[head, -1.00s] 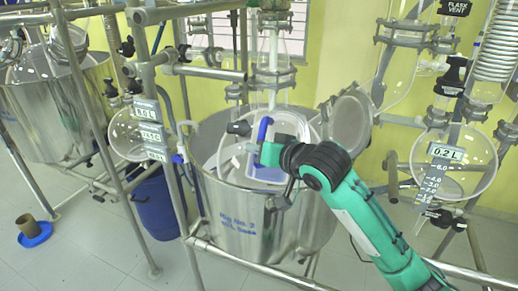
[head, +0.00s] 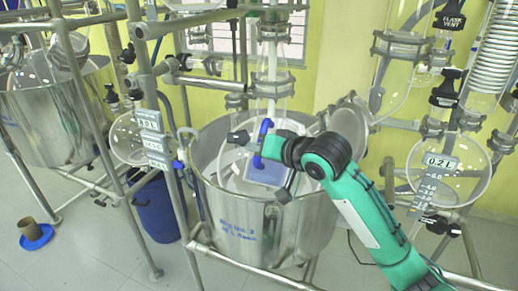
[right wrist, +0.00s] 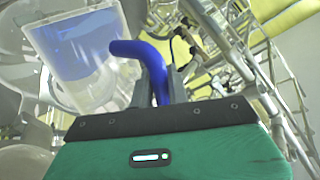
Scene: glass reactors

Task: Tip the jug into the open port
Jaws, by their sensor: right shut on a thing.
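A clear jug with blue liquid (head: 264,172) and a blue handle (head: 262,142) is held over the mouth of a steel vessel (head: 245,228) with a glass reactor in it. My right gripper (head: 257,148) is shut on the handle. In the right wrist view the handle (right wrist: 147,62) lies between the fingers (right wrist: 157,90), and the jug body (right wrist: 82,48) with its blue liquid fills the upper left. The jug's lip and the open port cannot be made out clearly against the overlapping glass. My left gripper is not in view.
A glass column (head: 272,75) stands just behind the jug. Metal posts (head: 165,130) stand left, and a glass flask (head: 450,170) hangs right. A blue bin (head: 155,205) is on the floor.

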